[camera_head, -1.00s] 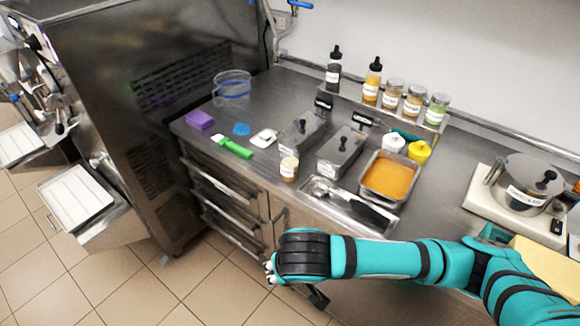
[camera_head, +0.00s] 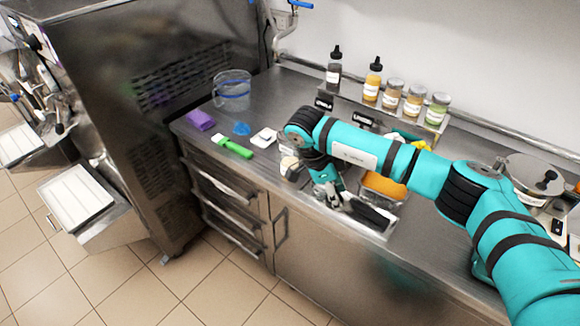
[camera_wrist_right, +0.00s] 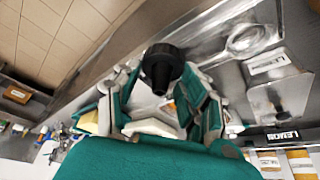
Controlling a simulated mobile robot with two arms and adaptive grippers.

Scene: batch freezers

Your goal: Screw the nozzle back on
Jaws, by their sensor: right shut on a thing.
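My right gripper (camera_head: 324,182) is over the front of the steel counter, above the tray with the utensils. In the right wrist view its fingers (camera_wrist_right: 160,92) are closed around a black nozzle (camera_wrist_right: 162,65) with a broad round collar and a narrower spout. In the head view my arm and gripper hide the nozzle. Two bottles with black nozzles on them, one dark (camera_head: 334,72) and one amber (camera_head: 373,84), stand on the back shelf. I cannot tell which thing the held nozzle fits. My left gripper is not in view.
A small pale jar (camera_head: 288,164) stands beside the gripper, partly hidden. A utensil tray (camera_head: 375,231) and an orange-filled pan (camera_head: 383,187) are partly behind my arm. A green brush (camera_head: 234,148), purple sponge (camera_head: 200,120) and clear container (camera_head: 232,92) lie further left.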

